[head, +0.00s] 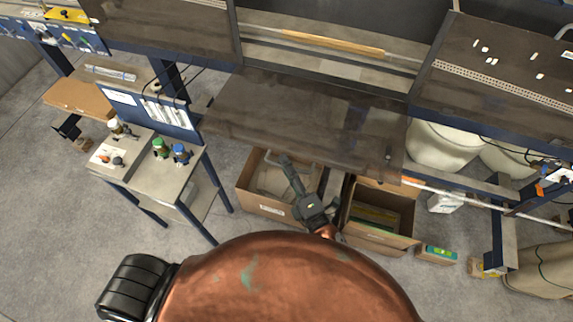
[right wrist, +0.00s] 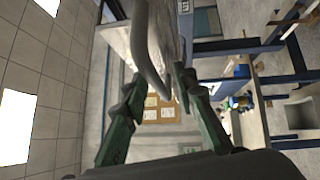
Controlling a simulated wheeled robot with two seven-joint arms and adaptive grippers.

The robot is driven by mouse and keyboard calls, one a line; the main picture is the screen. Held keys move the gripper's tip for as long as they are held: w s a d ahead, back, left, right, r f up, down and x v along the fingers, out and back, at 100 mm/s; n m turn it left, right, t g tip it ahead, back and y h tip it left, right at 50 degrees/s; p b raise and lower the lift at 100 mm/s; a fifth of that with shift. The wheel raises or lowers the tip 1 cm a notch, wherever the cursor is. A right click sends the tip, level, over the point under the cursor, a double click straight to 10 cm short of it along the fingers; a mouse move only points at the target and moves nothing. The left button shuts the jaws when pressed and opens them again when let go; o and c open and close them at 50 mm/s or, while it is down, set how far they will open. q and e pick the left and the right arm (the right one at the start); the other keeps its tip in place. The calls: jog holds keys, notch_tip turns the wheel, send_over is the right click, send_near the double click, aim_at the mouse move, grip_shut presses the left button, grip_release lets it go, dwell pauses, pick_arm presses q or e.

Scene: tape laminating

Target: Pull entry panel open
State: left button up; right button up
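The entry panel (head: 300,115) is a dark brown, worn flat board at the middle of the machine in the head view. Its front edge faces me. My right gripper (head: 287,160) reaches up to that edge from below, left of the edge's middle. My left gripper is not in view.
Cardboard boxes (head: 262,208) stand on the floor below the panel. A small metal cart (head: 183,160) with bottles stands at the left. Large pale rolls (head: 440,145) lie under the machine at the right. Open floor lies at the lower left.

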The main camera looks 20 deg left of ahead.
jog(key=shift+c, duration=0.2)
grip_shut()
dwell(0.4)
